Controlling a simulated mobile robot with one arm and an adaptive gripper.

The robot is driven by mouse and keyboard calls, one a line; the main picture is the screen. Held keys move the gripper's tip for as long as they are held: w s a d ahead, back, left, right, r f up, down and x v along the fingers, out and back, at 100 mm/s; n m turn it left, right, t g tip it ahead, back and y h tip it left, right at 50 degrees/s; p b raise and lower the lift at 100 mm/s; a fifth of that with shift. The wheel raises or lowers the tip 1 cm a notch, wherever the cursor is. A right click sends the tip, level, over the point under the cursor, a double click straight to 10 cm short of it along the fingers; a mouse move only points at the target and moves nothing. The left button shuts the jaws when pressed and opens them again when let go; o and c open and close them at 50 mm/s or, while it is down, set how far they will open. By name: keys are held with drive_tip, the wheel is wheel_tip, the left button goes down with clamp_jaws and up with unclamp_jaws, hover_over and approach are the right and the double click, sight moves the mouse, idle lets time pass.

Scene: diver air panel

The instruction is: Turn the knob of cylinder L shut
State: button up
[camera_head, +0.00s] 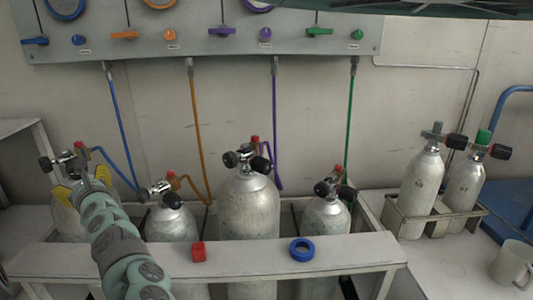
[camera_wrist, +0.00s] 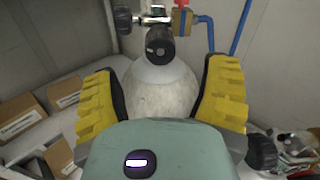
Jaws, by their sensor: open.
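The leftmost grey cylinder (camera_head: 66,218) stands behind the front rail, with a blue hose at its valve. I read no label, so I cannot confirm that it is cylinder L. In the wrist view this cylinder (camera_wrist: 163,88) is upright between my fingers. Its valve has one black knob (camera_wrist: 160,45) facing me and another black knob (camera_wrist: 122,18) to the left, which also shows in the head view (camera_head: 45,164). My gripper (camera_wrist: 158,70) has yellow fingers spread apart, empty, in front of and below the facing knob. My arm partly hides the cylinder in the head view.
Several other cylinders stand to the right, including a large one (camera_head: 249,205). A white rail (camera_head: 225,262) runs in front, carrying a red cap (camera_head: 198,252) and a blue ring (camera_head: 302,250). Cardboard boxes (camera_wrist: 22,115) lie at left in the wrist view. A wall panel (camera_head: 200,45) is behind.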

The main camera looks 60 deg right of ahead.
sight(79, 175)
drive_tip(key=w, duration=0.1)
drive_tip(key=w+b, duration=0.1)
drive_tip(key=w, duration=0.2)
drive_tip(key=shift+w+d+b, duration=0.25)
drive_tip(key=shift+d+b, duration=0.15)
drive_tip(key=shift+w+d+b, duration=0.15)
drive_tip(key=shift+w+b, duration=0.25)
drive_tip(key=shift+w, duration=0.35)
drive_tip(key=shift+w+d+b, duration=0.2)
drive_tip(key=shift+w+b, duration=0.25)
drive_tip(key=shift+w, duration=0.6)
drive_tip(key=shift+a, duration=0.15)
drive_tip(key=c, duration=1.2)
